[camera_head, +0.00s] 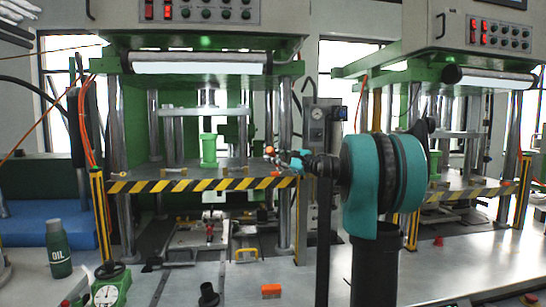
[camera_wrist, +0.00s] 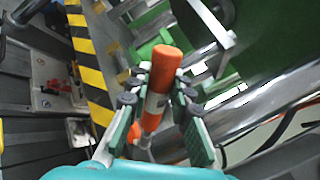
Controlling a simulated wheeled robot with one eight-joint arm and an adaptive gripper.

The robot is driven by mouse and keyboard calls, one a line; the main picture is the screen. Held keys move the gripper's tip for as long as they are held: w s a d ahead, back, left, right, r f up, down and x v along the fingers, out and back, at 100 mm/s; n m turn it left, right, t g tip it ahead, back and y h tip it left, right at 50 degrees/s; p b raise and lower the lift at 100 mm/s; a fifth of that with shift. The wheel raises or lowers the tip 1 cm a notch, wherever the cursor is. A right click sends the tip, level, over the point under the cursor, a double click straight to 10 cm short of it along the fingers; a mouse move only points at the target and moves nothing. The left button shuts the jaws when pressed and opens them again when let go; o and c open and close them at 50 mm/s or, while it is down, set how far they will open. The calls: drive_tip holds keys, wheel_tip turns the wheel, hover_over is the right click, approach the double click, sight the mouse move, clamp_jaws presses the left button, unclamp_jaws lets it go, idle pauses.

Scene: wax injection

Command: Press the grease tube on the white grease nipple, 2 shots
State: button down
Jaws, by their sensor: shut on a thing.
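The orange grease tube (camera_wrist: 168,68) is held between the two green-padded fingers of my gripper (camera_wrist: 163,86) in the wrist view. A pale band wraps the tube's middle, and its orange end points away from my wrist. In the head view my gripper (camera_head: 284,160) is small, beside the right front column of the left press, at the height of the striped plate edge. A bit of the orange tube (camera_head: 270,151) shows at its tip. I cannot make out the white grease nipple in either view, nor any contact with it.
The left press has a yellow-black striped edge (camera_head: 200,185), a green cylinder (camera_head: 208,150) on its plate, and steel columns close to my gripper.

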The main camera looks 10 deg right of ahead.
drive_tip(key=shift+r, duration=0.1)
idle(0.3)
drive_tip(key=shift+s+a+r, duration=0.3)
drive_tip(key=shift+s+r, duration=0.2)
drive_tip(key=shift+s, duration=0.05)
drive_tip(key=s+a+r, duration=0.2)
drive_tip(key=s+r, duration=0.1)
drive_tip(key=r, duration=0.1)
drive_tip(key=shift+s+a, duration=0.3)
drive_tip(key=shift+s, duration=0.05)
idle(0.5)
